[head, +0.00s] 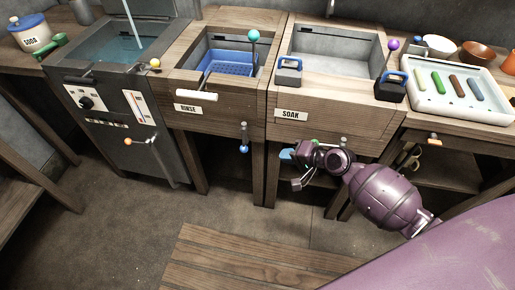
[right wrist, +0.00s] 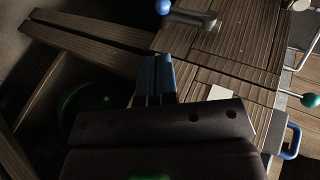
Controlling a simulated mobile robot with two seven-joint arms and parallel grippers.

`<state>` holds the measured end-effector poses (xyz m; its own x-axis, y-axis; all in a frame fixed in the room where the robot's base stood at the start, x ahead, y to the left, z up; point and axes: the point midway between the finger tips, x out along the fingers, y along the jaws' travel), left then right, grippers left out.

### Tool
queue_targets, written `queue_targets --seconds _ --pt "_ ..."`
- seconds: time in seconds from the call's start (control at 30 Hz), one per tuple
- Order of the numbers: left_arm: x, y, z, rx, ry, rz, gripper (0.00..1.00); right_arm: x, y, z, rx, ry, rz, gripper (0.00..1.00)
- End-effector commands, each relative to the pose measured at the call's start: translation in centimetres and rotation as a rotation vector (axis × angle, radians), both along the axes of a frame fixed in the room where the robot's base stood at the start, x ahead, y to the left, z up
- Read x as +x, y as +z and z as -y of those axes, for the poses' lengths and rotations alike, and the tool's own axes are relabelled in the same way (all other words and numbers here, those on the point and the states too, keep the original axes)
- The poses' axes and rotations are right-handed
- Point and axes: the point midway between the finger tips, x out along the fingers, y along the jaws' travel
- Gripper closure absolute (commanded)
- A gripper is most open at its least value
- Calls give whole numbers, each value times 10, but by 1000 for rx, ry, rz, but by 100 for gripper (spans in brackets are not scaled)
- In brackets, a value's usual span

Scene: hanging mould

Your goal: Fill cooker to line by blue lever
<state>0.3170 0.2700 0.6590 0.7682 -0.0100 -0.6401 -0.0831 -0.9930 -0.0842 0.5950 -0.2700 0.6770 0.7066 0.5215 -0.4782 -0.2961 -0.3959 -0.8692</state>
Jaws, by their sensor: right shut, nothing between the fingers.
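The cooker (head: 120,95) stands at the left of the head view. A stream of water (head: 131,20) falls into its tank, and water (head: 110,48) covers the tank's bottom. A white gauge strip (head: 135,106) is on its front; its marks are too small to read. The blue lever (head: 244,137) hangs with its blue ball down on the front below the rinse basin; its ball shows at the top of the right wrist view (right wrist: 163,6). My right gripper (head: 287,155) is shut and empty, right of the blue lever and apart from it. My left gripper is out of view.
The rinse basin (head: 190,82) holds a blue basket (head: 228,64). The soak basin (head: 300,80) has blue-handled blocks on its rim. An orange-tipped lever (head: 128,142) sticks out of the cooker front. A wooden surface (head: 215,262) lies at the front; floor is free between.

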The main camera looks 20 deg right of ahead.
Motion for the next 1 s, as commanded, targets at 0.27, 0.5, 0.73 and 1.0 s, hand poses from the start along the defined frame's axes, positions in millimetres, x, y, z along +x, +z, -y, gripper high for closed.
queue_targets --seconds 0.27,0.5,0.73,1.0 --pt "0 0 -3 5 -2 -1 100 3 1 2 -13 -6 30 100" --pt "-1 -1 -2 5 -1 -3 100 4 0 1 -13 -5 27 100" --pt "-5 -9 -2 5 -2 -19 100 21 -14 -12 -12 -4 24 100" --pt "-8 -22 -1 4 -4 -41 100 55 -38 -37 -12 -5 21 100"
